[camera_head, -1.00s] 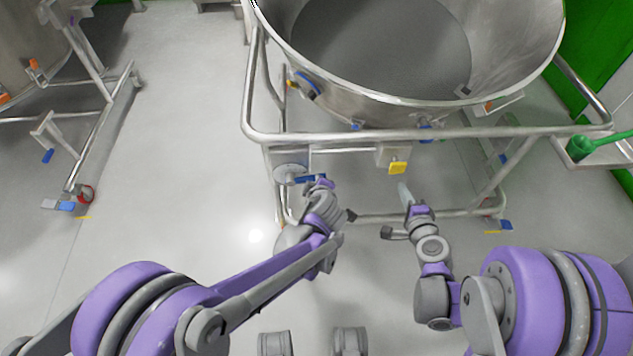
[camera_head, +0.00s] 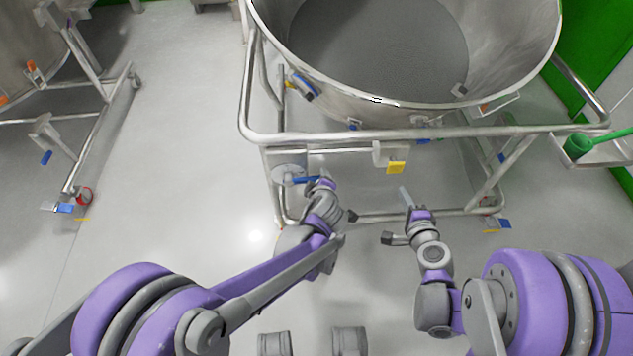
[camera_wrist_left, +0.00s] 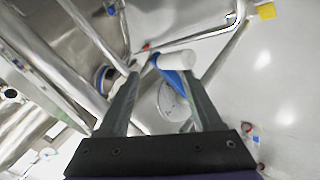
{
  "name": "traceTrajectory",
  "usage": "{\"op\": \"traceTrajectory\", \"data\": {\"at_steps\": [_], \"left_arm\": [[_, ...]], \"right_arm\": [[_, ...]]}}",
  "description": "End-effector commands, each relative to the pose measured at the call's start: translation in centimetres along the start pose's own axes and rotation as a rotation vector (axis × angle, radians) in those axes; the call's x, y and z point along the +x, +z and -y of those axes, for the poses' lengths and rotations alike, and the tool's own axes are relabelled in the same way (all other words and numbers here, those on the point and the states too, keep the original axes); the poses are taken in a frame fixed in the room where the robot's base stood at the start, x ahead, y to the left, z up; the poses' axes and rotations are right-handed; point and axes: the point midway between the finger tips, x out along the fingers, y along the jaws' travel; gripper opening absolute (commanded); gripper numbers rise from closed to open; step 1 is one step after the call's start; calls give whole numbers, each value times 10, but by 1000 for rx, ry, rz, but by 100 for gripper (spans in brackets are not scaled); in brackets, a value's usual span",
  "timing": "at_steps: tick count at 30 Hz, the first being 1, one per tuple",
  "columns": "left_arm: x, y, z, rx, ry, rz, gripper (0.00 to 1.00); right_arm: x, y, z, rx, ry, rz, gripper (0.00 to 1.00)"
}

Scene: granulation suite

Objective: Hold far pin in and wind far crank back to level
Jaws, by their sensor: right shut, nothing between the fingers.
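The crank's round pale disc (camera_head: 288,174) and blue arm (camera_head: 306,180) are on the left front of the tub frame. In the left wrist view the blue crank arm (camera_wrist_left: 172,78) carries a white handle (camera_wrist_left: 176,61) near the fingertips, over the disc (camera_wrist_left: 172,104). My left gripper (camera_head: 322,182) is at the crank's free end; its fingers (camera_wrist_left: 160,76) stand apart, and a grip on the handle does not show. My right gripper (camera_head: 405,194) is shut and empty, below a grey box with a yellow tag (camera_head: 395,167). I cannot make out the pin.
The large steel tub (camera_head: 400,105) sits above the crank inside a tubular frame (camera_head: 350,137). Another frame (camera_head: 95,130) with a vessel stands at the far left. A green object (camera_head: 578,148) lies at the right. The floor between the frames is clear.

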Motion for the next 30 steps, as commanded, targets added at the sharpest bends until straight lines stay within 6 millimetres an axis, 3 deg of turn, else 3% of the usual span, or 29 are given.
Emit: {"op": "traceTrajectory", "data": {"at_steps": [11,30], "left_arm": [[-3,4,1,-2,2,7,70],[-61,24,43,1,-1,2,70]], "right_arm": [[0,0,0,0,0,0,0],[0,0,0,0,0,0,0]]}}
